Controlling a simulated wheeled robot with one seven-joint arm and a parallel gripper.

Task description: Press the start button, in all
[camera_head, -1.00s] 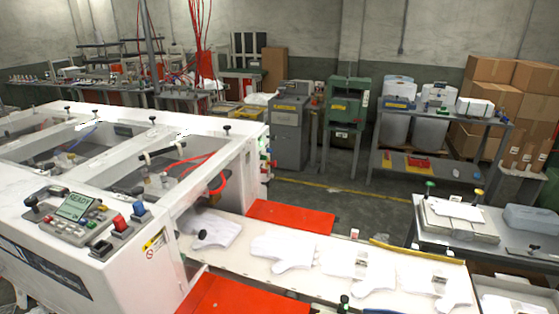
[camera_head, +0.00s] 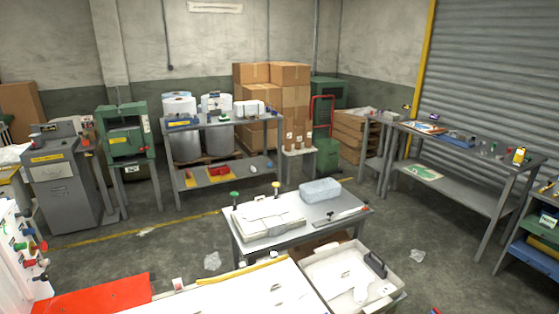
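The white machine (camera_head: 12,270) shows only as a narrow strip at the left edge of the head view. Red, green and other coloured knobs (camera_head: 34,247) stick out from its side; I cannot tell whether any of them is a start button. The control panel with the display is out of view now. My gripper is not in view.
A red panel (camera_head: 95,298) and a pale conveyor bed (camera_head: 240,296) lie along the bottom. A white tray (camera_head: 385,290) and a small work table (camera_head: 350,213) stand nearby. A grey bench (camera_head: 225,125) and a tool bench (camera_head: 470,200) stand farther back.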

